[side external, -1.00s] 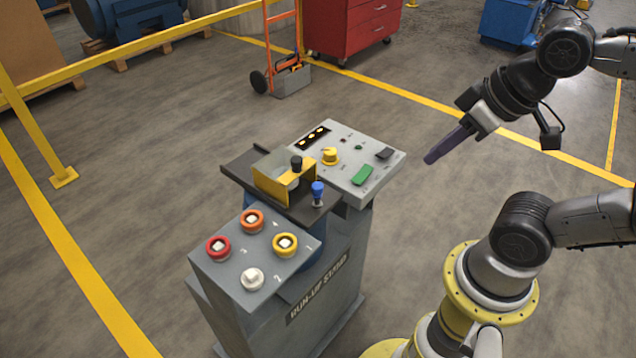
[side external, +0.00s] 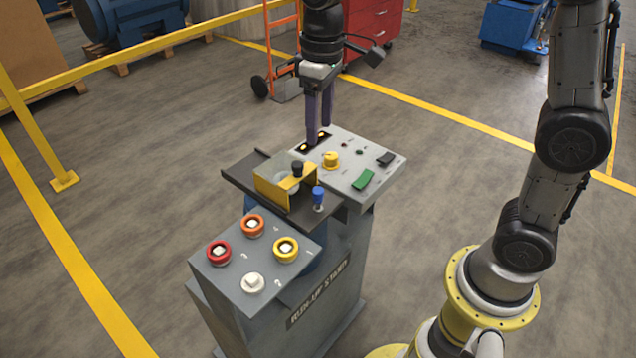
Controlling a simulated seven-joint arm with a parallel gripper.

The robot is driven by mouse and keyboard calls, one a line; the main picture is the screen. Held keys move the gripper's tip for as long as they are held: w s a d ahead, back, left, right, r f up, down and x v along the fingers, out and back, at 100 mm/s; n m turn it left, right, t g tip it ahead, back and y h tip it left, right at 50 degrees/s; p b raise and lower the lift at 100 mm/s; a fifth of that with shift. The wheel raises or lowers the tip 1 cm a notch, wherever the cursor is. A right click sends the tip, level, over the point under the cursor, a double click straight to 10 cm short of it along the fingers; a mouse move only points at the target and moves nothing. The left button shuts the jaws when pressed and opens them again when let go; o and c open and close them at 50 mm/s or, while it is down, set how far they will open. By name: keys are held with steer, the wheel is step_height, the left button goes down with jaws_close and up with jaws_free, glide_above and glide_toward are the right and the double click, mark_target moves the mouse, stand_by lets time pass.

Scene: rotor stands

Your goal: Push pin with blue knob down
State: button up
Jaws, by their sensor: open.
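The pin with the blue knob (side external: 318,194) stands upright on the dark plate (side external: 338,211) of the run-up stand, near the plate's right front edge. A yellow guard (side external: 270,190) with a black knob (side external: 297,169) is just left of it. My gripper (side external: 319,138) points straight down with two long dark purple fingers. The fingers are apart with nothing between them. They show above and behind the blue knob, in front of the far left part of the grey panel. Their exact height over the panel is hard to tell.
The grey panel (side external: 375,172) carries a yellow knob (side external: 330,159), a green rocker (side external: 363,180) and a black rocker (side external: 385,159). The front box holds red (side external: 219,252), orange (side external: 253,225), yellow (side external: 286,249) and white (side external: 253,283) buttons.

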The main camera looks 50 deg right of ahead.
mark_target(318, 190)
steer(key=f, duration=1.5)
steer(key=shift+a, duration=0.2)
jaws_close()
stand_by(0.9)
